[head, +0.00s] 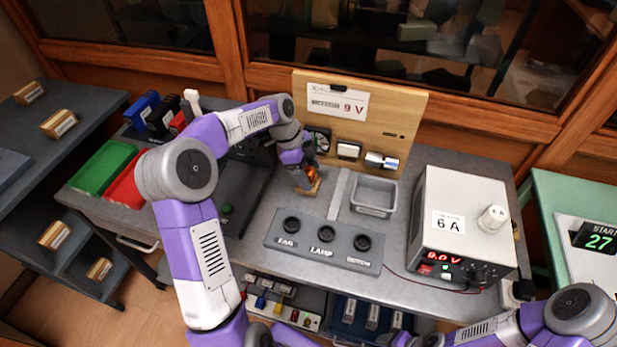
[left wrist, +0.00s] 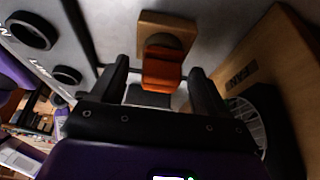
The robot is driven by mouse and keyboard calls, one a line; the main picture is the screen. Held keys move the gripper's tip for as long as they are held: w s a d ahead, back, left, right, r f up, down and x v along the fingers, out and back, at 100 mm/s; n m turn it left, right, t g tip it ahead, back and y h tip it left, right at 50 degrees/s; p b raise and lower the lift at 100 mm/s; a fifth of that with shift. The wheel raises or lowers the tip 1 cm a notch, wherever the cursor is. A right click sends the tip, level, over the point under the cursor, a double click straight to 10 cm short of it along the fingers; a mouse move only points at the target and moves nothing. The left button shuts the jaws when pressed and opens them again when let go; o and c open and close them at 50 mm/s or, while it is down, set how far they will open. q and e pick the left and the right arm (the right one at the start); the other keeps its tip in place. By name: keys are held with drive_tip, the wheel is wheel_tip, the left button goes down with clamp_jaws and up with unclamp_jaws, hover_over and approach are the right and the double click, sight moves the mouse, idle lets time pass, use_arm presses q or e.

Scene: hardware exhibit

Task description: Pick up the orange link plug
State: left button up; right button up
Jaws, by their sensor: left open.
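The orange link plug (left wrist: 162,68) stands on a small wooden block in the left wrist view, between the two fingers of my left gripper (left wrist: 160,85). The gripper is open, with a finger on each side of the plug; I cannot tell whether either finger touches it. In the head view the orange plug (head: 311,174) shows just below my left gripper (head: 305,172), and the wooden base (head: 309,188) rests on the grey bench. My right arm shows at the lower right of the head view, but its gripper fingers cannot be made out.
A grey panel with FAN, LAMP and MOTOR sockets (head: 323,241) lies in front. A grey tray (head: 374,196) and a power supply (head: 465,225) stand to the right. A wooden board (head: 385,108) with a fan rises behind. Red (head: 127,186) and green (head: 103,167) trays lie left.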

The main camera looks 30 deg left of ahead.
sight(308, 170)
use_arm(q)
drive_tip(key=shift+c, duration=0.3)
drive_tip(key=c, duration=1.1)
drive_tip(key=shift+o, duration=0.2)
wheel_tip(308, 170, up, 10)
drive_tip(key=p, duration=0.3)
drive_tip(key=shift+r+p, duration=0.1)
drive_tip(key=shift+p, duration=0.3)
